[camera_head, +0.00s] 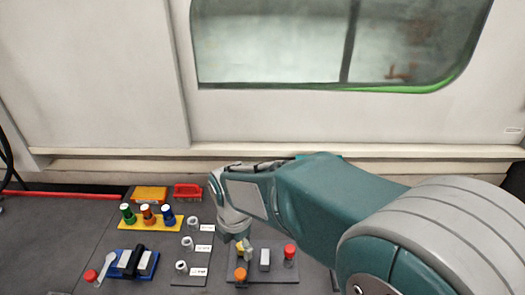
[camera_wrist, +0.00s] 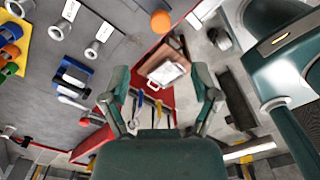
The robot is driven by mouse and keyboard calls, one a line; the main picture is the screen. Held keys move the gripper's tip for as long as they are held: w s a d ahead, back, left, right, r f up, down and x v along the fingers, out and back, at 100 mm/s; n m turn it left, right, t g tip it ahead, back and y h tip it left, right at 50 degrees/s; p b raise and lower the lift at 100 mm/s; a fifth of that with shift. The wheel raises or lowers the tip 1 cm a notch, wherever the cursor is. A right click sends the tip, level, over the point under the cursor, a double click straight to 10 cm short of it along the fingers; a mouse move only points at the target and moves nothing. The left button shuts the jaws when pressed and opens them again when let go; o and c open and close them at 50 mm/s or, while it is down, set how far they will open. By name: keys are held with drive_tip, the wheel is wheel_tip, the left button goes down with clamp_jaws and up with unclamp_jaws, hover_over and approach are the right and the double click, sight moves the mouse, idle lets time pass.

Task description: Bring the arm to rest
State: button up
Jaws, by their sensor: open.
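My arm (camera_head: 310,200) reaches from the lower right toward the middle of the bench in the head view. Its end hangs down beside the grey board (camera_head: 285,275). My gripper (camera_wrist: 160,75) shows in the wrist view with its two fingers spread apart and nothing between them. In the head view the fingers are small and hard to make out, and the arm covers part of the bench behind it.
A yellow rack (camera_head: 150,223) holds green, orange and blue capped barrels. A blue tray (camera_head: 142,271), a red bin (camera_head: 188,191) and a red-capped piece (camera_head: 290,252) lie around. The wall (camera_head: 90,80) rises behind.

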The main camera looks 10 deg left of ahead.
drive_tip(key=s+d+r+m+t, duration=0.2)
drive_tip(key=s+d+r+m, duration=0.1)
drive_tip(key=d+m, duration=0.5)
drive_tip(key=s+d+r+m+t, duration=0.1)
drive_tip(key=s+d+r+m, duration=0.3)
drive_tip(key=d+m, duration=0.5)
drive_tip(key=s+d+r+m+t, duration=0.2)
drive_tip(key=d+r+m, duration=0.3)
drive_tip(key=d+m, duration=0.4)
drive_tip(key=shift+s+r+m+t, duration=0.25)
drive_tip(key=shift+s+m, duration=0.5)
drive_tip(key=shift+m, duration=0.45)
